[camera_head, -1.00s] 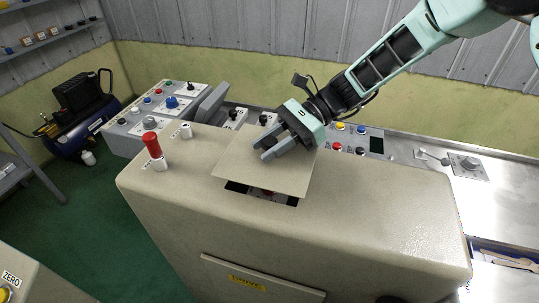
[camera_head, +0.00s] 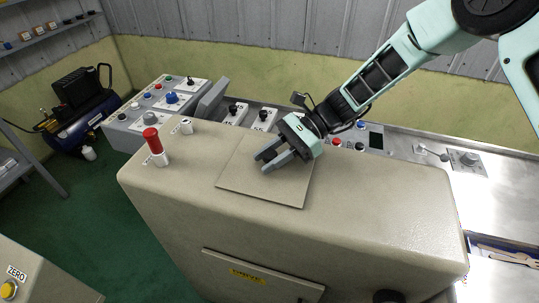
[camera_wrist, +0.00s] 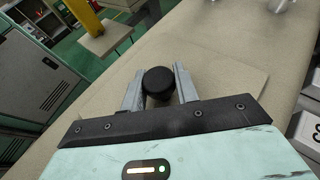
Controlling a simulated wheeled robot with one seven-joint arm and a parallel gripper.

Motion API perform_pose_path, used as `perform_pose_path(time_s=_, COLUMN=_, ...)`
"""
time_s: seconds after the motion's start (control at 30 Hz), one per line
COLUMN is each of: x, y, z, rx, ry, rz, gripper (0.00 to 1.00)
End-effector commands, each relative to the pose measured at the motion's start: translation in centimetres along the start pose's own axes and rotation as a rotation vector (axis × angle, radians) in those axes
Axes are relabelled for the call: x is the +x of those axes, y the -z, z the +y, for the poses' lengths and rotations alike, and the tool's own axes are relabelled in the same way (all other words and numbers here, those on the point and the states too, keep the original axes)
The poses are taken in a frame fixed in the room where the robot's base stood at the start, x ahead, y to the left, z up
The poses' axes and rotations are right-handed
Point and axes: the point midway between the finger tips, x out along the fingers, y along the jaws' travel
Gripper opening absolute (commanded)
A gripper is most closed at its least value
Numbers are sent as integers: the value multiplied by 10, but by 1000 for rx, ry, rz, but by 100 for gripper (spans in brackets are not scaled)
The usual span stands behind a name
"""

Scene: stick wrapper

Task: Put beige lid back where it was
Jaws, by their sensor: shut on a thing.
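The beige lid (camera_head: 250,186) is a flat square plate lying on top of the beige machine cabinet (camera_head: 380,205). It covers the opening there, and no dark gap shows around it. My gripper (camera_head: 275,161) is over the lid. In the wrist view my gripper (camera_wrist: 157,78) has its two grey fingers on either side of a round black knob (camera_wrist: 158,83) on the lid (camera_wrist: 235,85). The fingers are shut on this knob. In the head view the knob is hidden between the fingers.
A red-topped post (camera_head: 153,141) and a small white switch (camera_head: 187,126) stand on the cabinet left of the lid. Control panels with buttons (camera_head: 160,105) lie behind it. The cabinet top to the right is clear.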

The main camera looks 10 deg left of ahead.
Motion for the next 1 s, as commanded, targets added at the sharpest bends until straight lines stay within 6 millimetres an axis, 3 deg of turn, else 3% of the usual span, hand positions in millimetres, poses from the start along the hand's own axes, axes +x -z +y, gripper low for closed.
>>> perform_pose_path(time_s=0.13, x=0, y=0, z=0, rx=-2, ry=0, rz=-1, gripper=0)
perform_pose_path(time_s=0.17, x=0, y=1, z=0, rx=-1, ry=0, rz=0, gripper=38)
perform_pose_path(time_s=0.2, x=0, y=1, z=0, rx=0, ry=0, rz=0, gripper=49)
perform_pose_path(time_s=0.23, x=0, y=1, z=0, rx=-1, ry=0, rz=0, gripper=52)
perform_pose_path(time_s=0.5, x=0, y=0, z=0, rx=-1, ry=0, rz=1, gripper=52)
perform_pose_path(time_s=0.67, x=-6, y=-15, z=0, rx=-3, ry=-1, rz=3, gripper=52)
perform_pose_path(time_s=1.0, x=-76, y=-7, z=-1, rx=-3, ry=5, rz=1, gripper=52)
